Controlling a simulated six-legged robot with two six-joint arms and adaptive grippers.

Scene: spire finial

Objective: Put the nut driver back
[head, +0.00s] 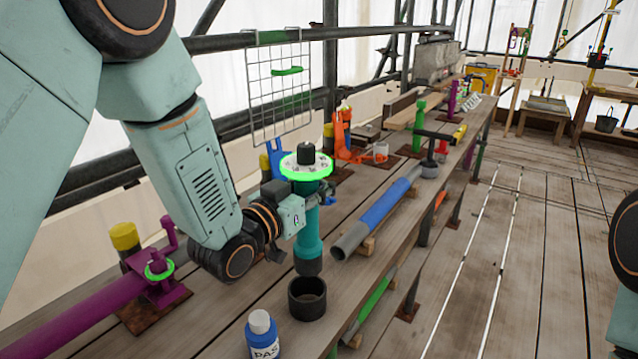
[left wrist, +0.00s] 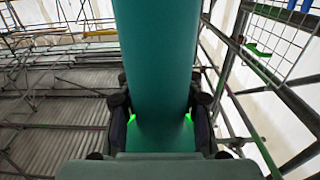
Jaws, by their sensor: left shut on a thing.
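The nut driver (head: 307,235) is a teal cylinder with a dark socket at its lower end and a glowing green ring with a pale disc and black knob on top. My left gripper (head: 297,207) is shut on its teal body and holds it about upright. In the left wrist view the teal body (left wrist: 157,60) runs between the two dark fingers. A short black open cup (head: 307,300) stands on the plank below the driver. The driver's lower end shows just above the cup's rim, with a small gap in the picture. My right gripper is out of view.
A blue-and-white bottle (head: 262,338) stands just in front of the cup. A blue-and-grey tube (head: 375,217) lies to the right. A purple pipe and clamp (head: 157,270) lie left. A wire grid (head: 278,90) hangs behind on a rail. The floor at right is open.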

